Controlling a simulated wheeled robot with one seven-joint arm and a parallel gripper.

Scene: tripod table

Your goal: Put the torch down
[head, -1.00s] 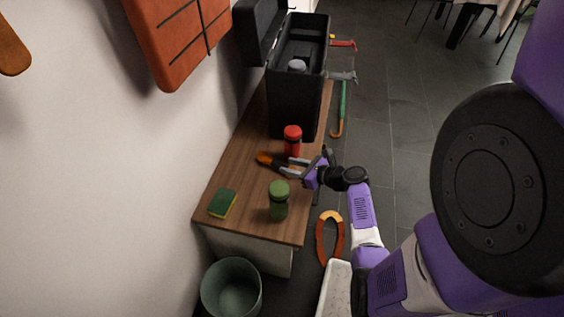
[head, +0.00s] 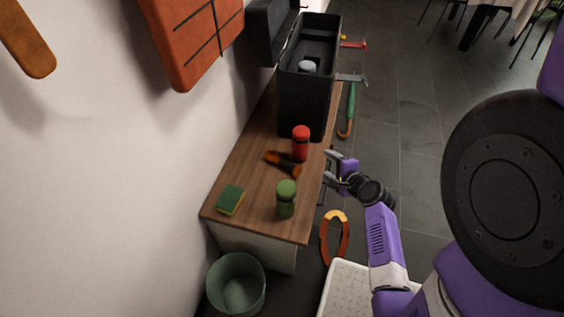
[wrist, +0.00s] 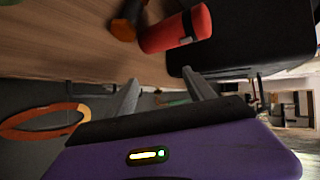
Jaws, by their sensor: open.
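The torch (head: 284,164), orange and dark, lies on the wooden table (head: 245,165), beside a red flask (head: 301,143). The torch also shows at the top of the wrist view (wrist: 126,22), partly cut off by the frame edge. My gripper (head: 328,166) is open and empty, to the right of the torch and apart from it, by the table's right edge. In the wrist view its two fingers (wrist: 163,92) are spread with nothing between them.
A green flask (head: 286,199) and a sponge (head: 230,199) stand on the near half of the table. A black open toolbox (head: 301,105) fills the far end. A green bin (head: 236,284) is on the floor in front.

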